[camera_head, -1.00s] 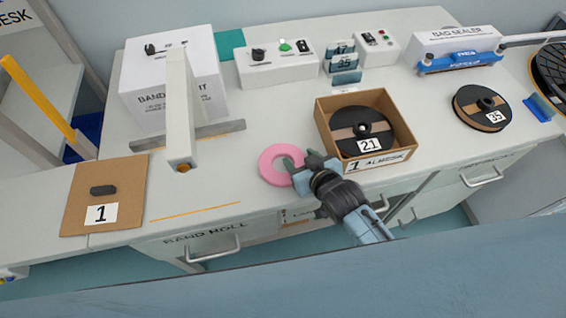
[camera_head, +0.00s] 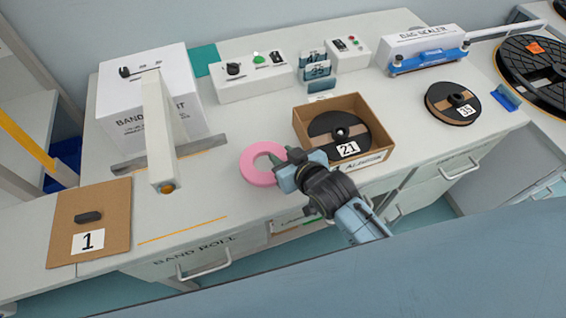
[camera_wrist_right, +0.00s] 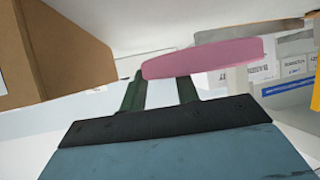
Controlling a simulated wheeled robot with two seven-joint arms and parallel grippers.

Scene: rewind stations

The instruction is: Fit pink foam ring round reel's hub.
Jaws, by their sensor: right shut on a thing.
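The pink foam ring (camera_head: 252,174) is at the front middle of the bench top, left of the open box. My right gripper (camera_head: 277,163) is shut on its right side. In the right wrist view the ring (camera_wrist_right: 205,58) shows edge-on at the ends of the dark fingers (camera_wrist_right: 158,88). I cannot tell whether it touches the bench. A black reel labelled 21 (camera_head: 323,123) lies in the box, with a hub standing at its middle. Another black reel labelled 35 (camera_head: 440,95) lies on the bench further right. My left gripper is not in view.
The open cardboard box (camera_head: 378,155) has raised walls. The white band-roll machine (camera_head: 150,100), with an arm reaching forward, stands left of the ring. A bag sealer (camera_head: 425,52) and control boxes (camera_head: 250,80) line the back. A large black reel (camera_head: 545,65) is at far right.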

